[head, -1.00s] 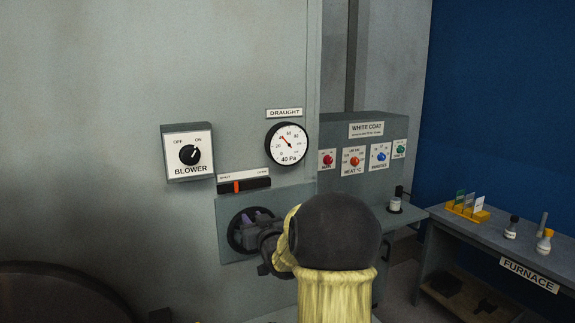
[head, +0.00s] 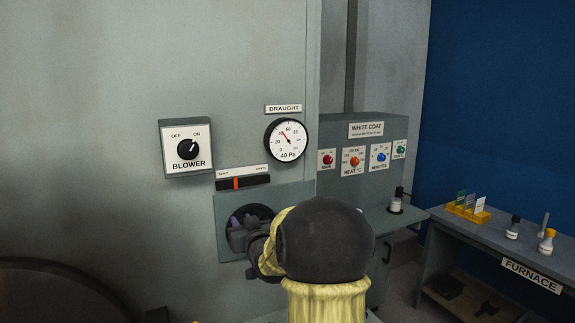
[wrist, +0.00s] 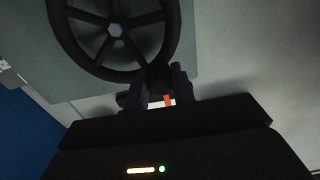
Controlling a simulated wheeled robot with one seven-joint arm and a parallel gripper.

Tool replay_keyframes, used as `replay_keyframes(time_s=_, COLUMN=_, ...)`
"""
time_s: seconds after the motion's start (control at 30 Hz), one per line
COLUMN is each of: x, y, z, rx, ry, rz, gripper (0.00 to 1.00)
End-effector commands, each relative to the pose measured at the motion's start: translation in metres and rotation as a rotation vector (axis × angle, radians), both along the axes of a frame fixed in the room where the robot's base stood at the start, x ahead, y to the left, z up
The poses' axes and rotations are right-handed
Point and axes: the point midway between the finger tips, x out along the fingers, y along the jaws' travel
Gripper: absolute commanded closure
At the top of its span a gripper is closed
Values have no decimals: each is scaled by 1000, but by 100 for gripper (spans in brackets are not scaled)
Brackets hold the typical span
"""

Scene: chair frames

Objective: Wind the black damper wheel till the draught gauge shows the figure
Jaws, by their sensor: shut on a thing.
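The black damper wheel (wrist: 115,30) fills the top of the wrist view, with a spoked rim and a grey hub. In the head view its rim (head: 229,222) shows on a grey plate, partly hidden by my gripper (head: 246,233). My gripper (wrist: 160,92) is shut on the wheel at its rim; the fingers partly hide the grip. The draught gauge (head: 297,148) is a round white dial, marked 40 Pa, above the wheel. Its red needle points up and left, near the 40 mark, but the exact reading is too small to tell.
A slider strip (head: 257,181) with an orange marker sits above the wheel plate. The blower switch (head: 187,149) is at left. A white coat control box (head: 349,115) is at right, and a furnace bench (head: 465,232) with bottles stands beyond it.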

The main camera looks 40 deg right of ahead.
Motion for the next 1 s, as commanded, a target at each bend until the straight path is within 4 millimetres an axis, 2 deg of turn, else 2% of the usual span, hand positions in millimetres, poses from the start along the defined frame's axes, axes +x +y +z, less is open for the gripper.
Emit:
replay_keyframes(time_s=0.03, x=-2, y=-5, z=-1, rx=4, ry=8, rz=-9, gripper=91)
replay_keyframes(time_s=0.77, x=-2, y=-6, z=0, rx=4, ry=6, rz=-11, gripper=91)
replay_keyframes(time_s=0.97, x=3, y=15, z=-29, rx=2, ry=6, rz=-7, gripper=91)
replay_keyframes(time_s=1.0, x=3, y=16, z=-26, rx=2, ry=5, rz=-9, gripper=91)
